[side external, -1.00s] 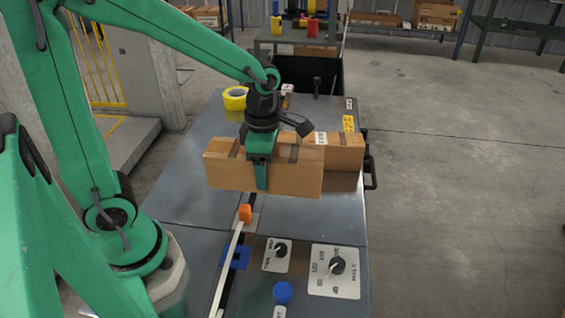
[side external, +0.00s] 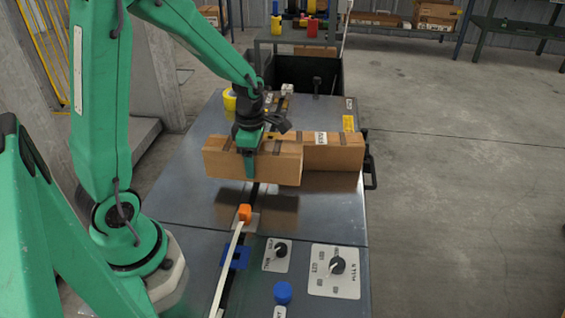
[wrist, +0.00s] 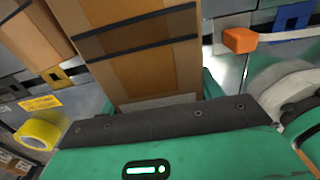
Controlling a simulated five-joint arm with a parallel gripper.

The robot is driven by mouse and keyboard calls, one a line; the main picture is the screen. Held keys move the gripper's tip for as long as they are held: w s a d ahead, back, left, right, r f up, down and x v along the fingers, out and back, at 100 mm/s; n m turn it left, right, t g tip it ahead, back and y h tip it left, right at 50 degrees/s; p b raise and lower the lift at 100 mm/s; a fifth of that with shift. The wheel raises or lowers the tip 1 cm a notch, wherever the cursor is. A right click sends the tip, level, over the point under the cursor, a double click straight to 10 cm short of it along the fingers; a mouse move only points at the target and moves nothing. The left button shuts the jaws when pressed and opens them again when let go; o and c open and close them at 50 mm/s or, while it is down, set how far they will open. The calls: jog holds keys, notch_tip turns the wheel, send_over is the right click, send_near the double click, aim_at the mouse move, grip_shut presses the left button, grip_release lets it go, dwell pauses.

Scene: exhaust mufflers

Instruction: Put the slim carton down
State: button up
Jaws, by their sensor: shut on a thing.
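The slim carton (side external: 280,166) is a long brown box with dark straps. My gripper (side external: 250,163) is shut on it across its width, near its middle. The carton is level and appears held above the grey metal bench top (side external: 190,185), with a dark reflection or shadow below it. In the wrist view the held carton (wrist: 140,55) runs away from my gripper (wrist: 160,98), with two dark bands across it. Its underside is hidden.
A second brown carton (side external: 338,157) with a white label stands just behind and right of the held one. Yellow tape (side external: 230,100) lies at the back left. An orange block (side external: 245,213), a white strip and control knobs (side external: 338,265) are at the front.

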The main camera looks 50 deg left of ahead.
jog(key=shift+f, duration=0.1)
jog(key=shift+f, duration=1.85)
jog(key=shift+f, duration=0.45)
jog(key=o, duration=1.2)
notch_tip(320, 180, up, 13)
jog(key=shift+f, duration=0.1)
